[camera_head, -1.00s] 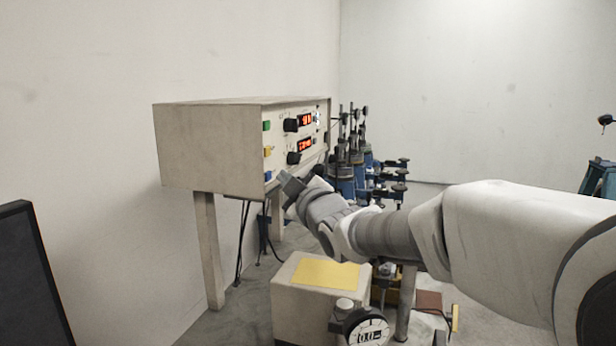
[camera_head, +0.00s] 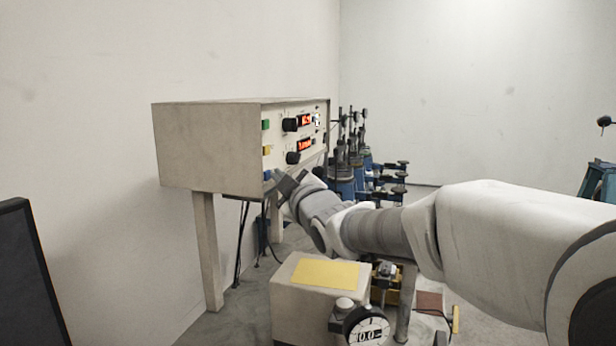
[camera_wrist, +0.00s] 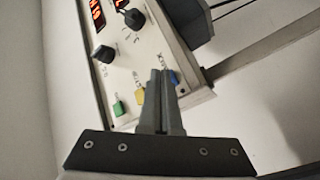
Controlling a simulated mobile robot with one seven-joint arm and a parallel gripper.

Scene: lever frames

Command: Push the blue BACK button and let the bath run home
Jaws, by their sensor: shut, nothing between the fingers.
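The blue button (camera_head: 267,175) is the lowest of the coloured buttons on the left edge of the panel face. In the wrist view the blue button (camera_wrist: 174,77) shows just right of my fingertips and is partly hidden by them. My gripper (camera_head: 281,180) is shut and empty, its tips close to the blue button. In the wrist view my gripper (camera_wrist: 161,74) points at the panel; I cannot tell whether it touches the button. The control box (camera_head: 205,145) stands on legs against the left wall. Nothing in view is clearly the bath.
Above the blue button are a yellow button (camera_head: 266,150) and a green button (camera_head: 265,125), with black knobs (camera_head: 290,125) and red displays (camera_head: 306,120) beside them. A beige block with a yellow top (camera_head: 325,273) and a dial gauge (camera_head: 366,328) stand below my arm. Blue-based stands (camera_head: 342,182) are behind.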

